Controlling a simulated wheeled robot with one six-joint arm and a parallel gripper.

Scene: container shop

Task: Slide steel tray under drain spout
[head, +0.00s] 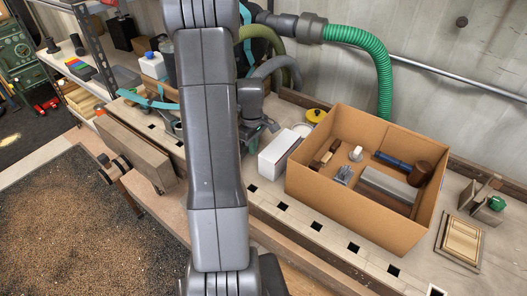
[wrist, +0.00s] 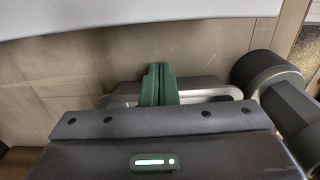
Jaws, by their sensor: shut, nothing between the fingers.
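My gripper (wrist: 158,84) shows in the wrist view with its green fingers together and nothing between them. It is over a beige plank-like surface. A grey metallic piece with rounded ends (wrist: 218,93) shows behind the fingers; I cannot tell whether it is the steel tray or part of my gripper. In the head view my arm crosses the middle of the picture and hides much of the bench around the gripper. I cannot make out the steel tray or the drain spout for certain in either view.
A cardboard box (head: 338,200) with tools and blocks stands on the workbench (head: 320,236), right of my arm. A white box (head: 278,156) is beside it. A green hose (head: 378,62) hangs behind. A wooden vise (head: 137,150) projects at the left. A pale curved edge (wrist: 120,16) spans the wrist view's top.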

